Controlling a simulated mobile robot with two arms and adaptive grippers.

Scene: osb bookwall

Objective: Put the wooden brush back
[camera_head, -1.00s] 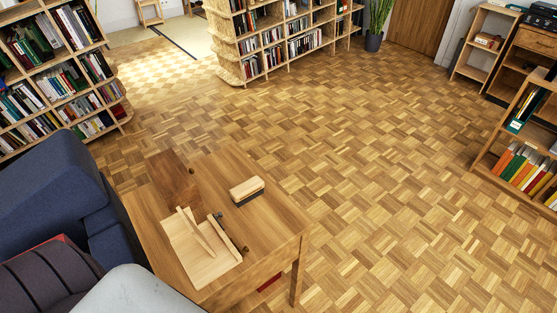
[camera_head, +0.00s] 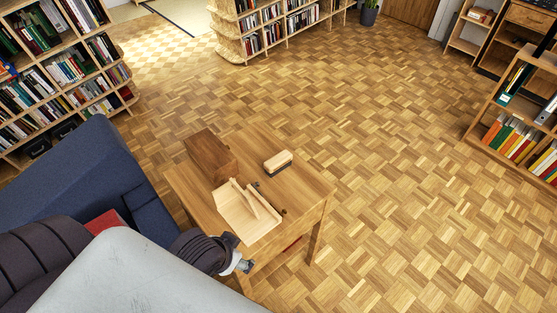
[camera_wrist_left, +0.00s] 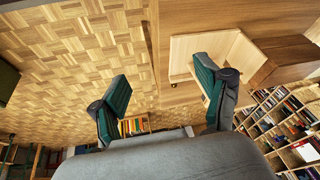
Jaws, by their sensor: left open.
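The wooden brush (camera_head: 278,160), a pale block with a dark band along its underside, sits on the small wooden table (camera_head: 308,185), toward its far side. A pale open wooden tray (camera_head: 238,218) with a thin upright piece stands nearer, beside a dark brown wooden box (camera_head: 210,155). My left gripper (camera_head: 245,265) is low at the table's near edge, apart from the brush. In the left wrist view my left gripper (camera_wrist_left: 160,85) has its two fingers spread with nothing between them. The tray (camera_wrist_left: 190,50) shows behind one finger; I cannot make out the brush there. My right gripper is not in view.
Small dark items (camera_head: 270,198) lie between tray and brush. A blue sofa (camera_head: 85,180) stands left of the table. Bookshelves (camera_head: 60,70) stand at the back left and a lower shelf (camera_head: 520,125) at the right. The parquet floor right of the table is open.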

